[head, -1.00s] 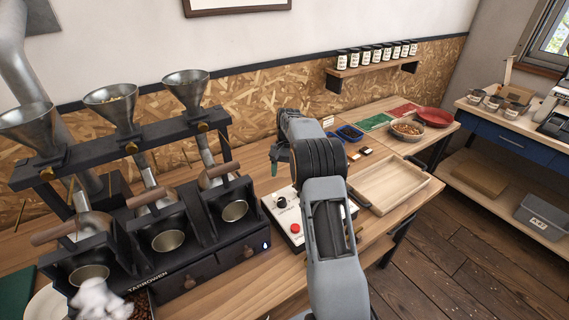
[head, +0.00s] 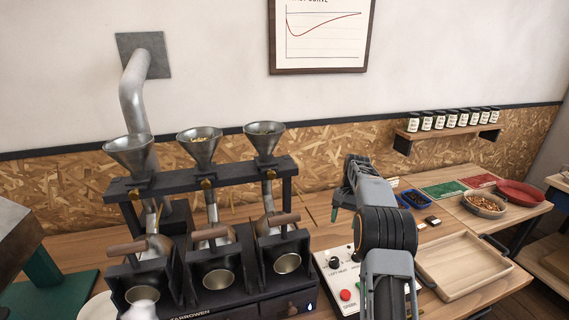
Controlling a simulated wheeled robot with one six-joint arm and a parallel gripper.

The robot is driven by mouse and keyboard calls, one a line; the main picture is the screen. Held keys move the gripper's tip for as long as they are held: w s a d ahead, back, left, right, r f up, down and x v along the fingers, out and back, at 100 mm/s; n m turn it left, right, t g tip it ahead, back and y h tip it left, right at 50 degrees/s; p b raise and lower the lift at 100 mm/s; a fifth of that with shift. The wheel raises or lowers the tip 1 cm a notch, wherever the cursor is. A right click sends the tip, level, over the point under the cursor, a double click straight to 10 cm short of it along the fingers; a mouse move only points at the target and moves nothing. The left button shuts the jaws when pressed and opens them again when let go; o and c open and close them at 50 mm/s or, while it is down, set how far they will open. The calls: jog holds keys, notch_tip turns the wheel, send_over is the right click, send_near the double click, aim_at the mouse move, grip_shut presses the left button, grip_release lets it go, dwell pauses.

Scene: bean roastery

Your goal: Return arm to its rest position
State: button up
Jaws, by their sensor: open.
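My arm rises from the bottom of the head view, right of the middle, and bends over the control box. My gripper (head: 336,212) is at the far end of the arm, left of the dark joint.
The three-barrel roaster (head: 135,190) with funnels stands close on the left. A wooden tray (head: 432,268) lies right of my arm. Blue dish (head: 413,199), bowl of beans (head: 484,205) and red plate (head: 521,193) sit farther back. A jar shelf (head: 440,134) hangs on the wall.

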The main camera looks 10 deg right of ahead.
notch_tip(320, 180, down, 4)
jog(key=s+n, duration=0.1)
jog(key=s+a+r+n+t+h, duration=0.1)
jog(key=s+a+r+n+t, duration=0.1)
jog(key=s, duration=0.6)
jog(key=s+a+r+n+t+h, duration=0.1)
jog(key=s+a+r+n+t, duration=0.1)
jog(key=s+a, duration=0.5)
jog(key=s+a+r+n+t, duration=0.2)
jog(key=s+a+r, duration=0.3)
jog(key=s, duration=0.5)
jog(key=shift+s+r+t+h, duration=0.3)
jog(key=shift+r+t+h, duration=0.1)
jog(key=shift+t, duration=0.3)
